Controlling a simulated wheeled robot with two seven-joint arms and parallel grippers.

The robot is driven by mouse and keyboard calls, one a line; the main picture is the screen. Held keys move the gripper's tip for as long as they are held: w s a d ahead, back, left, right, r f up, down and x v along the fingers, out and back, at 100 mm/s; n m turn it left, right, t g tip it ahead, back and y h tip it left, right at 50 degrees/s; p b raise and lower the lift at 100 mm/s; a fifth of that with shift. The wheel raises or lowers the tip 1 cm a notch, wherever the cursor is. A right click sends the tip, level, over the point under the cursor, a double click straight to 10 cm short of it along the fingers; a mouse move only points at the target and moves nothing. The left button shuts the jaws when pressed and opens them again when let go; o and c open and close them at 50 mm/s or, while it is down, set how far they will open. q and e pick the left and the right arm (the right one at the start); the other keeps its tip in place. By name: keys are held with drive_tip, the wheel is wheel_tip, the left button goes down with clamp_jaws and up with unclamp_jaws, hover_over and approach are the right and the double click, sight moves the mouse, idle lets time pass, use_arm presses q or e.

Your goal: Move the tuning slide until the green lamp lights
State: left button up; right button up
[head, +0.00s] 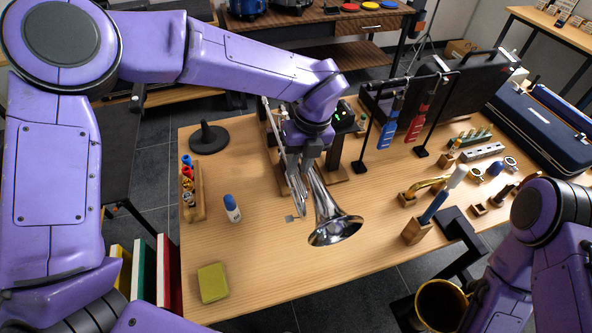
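A silver trumpet (334,229) is held in a dark wooden stand near the middle of the table, its bell facing the front edge. My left gripper (299,197) reaches down over the trumpet's body, with its fingers beside the tubing behind the bell. The gripper and wrist hide most of the trumpet, and I cannot make out the tuning slide or whether the fingers hold it.
Left of the trumpet are a bottle (232,208), a yellow-green cloth (213,282), a black round stand (209,137) and a wooden bottle rack (199,205). Right are a rack with blue and red tools (386,134), a wooden brush holder (415,231) and a blue case (540,124).

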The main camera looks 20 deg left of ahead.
sight(296, 183)
use_arm(q)
drive_tip(key=f, duration=0.3)
drive_tip(key=shift+s+a+f, duration=0.15)
drive_tip(key=shift+a+f, duration=0.1)
clamp_jaws()
drive_tip(key=shift+s+d+f, duration=0.1)
drive_tip(key=shift+s+d, duration=0.2)
drive_tip(key=shift+s, duration=0.25)
unclamp_jaws()
wheel_tip(296, 183, up, 11)
drive_tip(key=w+d+b, duration=0.1)
drive_tip(key=b, duration=0.1)
drive_tip(key=shift+d+f, duration=0.2)
drive_tip(key=shift+d, duration=0.2)
